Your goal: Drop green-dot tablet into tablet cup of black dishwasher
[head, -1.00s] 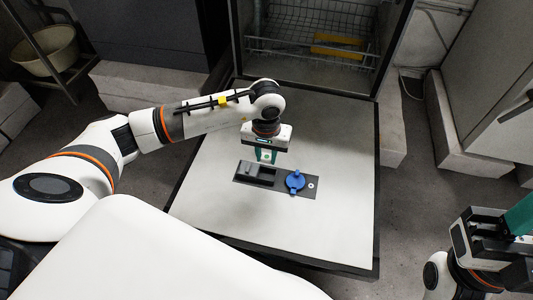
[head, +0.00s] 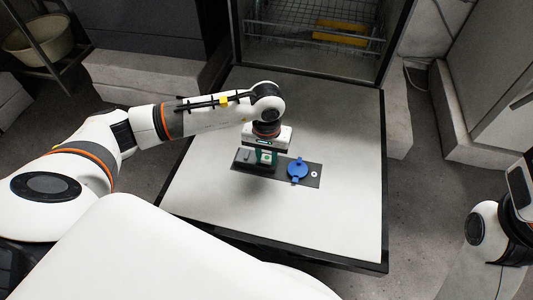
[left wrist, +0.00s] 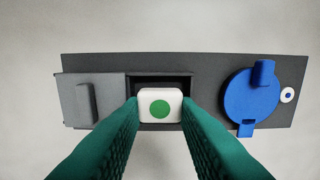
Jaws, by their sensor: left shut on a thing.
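The white tablet with a green dot (left wrist: 160,106) is between the fingers of my left gripper (left wrist: 160,107). My left gripper (head: 265,159) is shut on it, pointing down at the dispenser panel. In the left wrist view the tablet lines up with the dark open tablet cup (left wrist: 162,79) and hides much of it. I cannot tell whether its underside is inside the cup or just above. The grey lid (left wrist: 95,100) is slid left of the opening. My right arm (head: 482,225) is at the right edge; its fingertips are out of frame.
The dark panel (head: 313,178) lies in the pale open dishwasher door (head: 330,225). A blue cap (left wrist: 252,95) stands up from the panel right of the cup. The wire rack (head: 295,25) is in the cavity behind. The door surface around the panel is clear.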

